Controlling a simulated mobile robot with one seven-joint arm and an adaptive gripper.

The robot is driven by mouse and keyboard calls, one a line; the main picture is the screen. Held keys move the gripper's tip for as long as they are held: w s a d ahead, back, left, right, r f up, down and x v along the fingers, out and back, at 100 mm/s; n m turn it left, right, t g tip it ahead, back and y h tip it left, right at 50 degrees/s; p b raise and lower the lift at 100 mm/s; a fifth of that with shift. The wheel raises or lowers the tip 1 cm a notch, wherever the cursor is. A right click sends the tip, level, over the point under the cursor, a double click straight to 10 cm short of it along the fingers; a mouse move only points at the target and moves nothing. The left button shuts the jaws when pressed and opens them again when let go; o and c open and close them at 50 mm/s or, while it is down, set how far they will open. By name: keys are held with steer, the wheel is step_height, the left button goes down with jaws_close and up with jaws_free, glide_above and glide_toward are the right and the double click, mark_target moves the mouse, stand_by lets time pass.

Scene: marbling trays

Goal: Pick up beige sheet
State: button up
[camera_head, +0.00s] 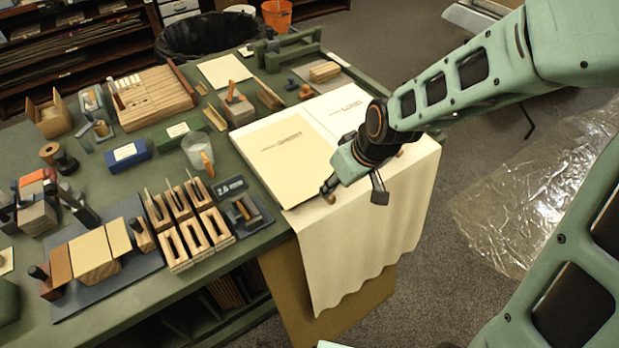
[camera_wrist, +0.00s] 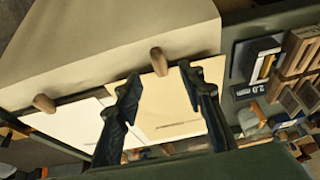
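The beige sheet (camera_head: 278,155) lies flat on the table's right end, with a line of dark print on it. It also shows in the wrist view (camera_wrist: 165,105), between and beyond my fingers. A paler sheet (camera_head: 338,108) lies beside it to the right, also in the wrist view (camera_wrist: 70,122). My gripper (camera_head: 353,194) is at the table's front edge, by the beige sheet's near end. Its fingers (camera_wrist: 159,74) are spread apart, with nothing held. My gripper and wrist hide part of the near ends of the sheets. I cannot tell whether the fingers touch anything.
A cream cloth (camera_head: 365,235) hangs over the table edge under the sheets. A rounded wooden peg (camera_wrist: 158,62) stands at the edge between my fingertips in the wrist view, another (camera_wrist: 43,103) farther left. Wooden racks (camera_head: 190,225) and tools crowd the table (camera_head: 232,265) to the left.

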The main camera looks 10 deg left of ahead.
mark_target(332, 197)
steer(key=shift+d+b+x, duration=0.15)
steer(key=shift+b+x, duration=0.55)
steer(key=shift+x, duration=0.8)
steer(key=shift+d+b+x, duration=0.1)
steer(key=shift+b+x, duration=0.55)
steer(key=shift+x, duration=0.85)
steer(key=shift+s+f, duration=0.15)
steer(key=shift+c, duration=0.3)
steer(key=c, duration=0.8)
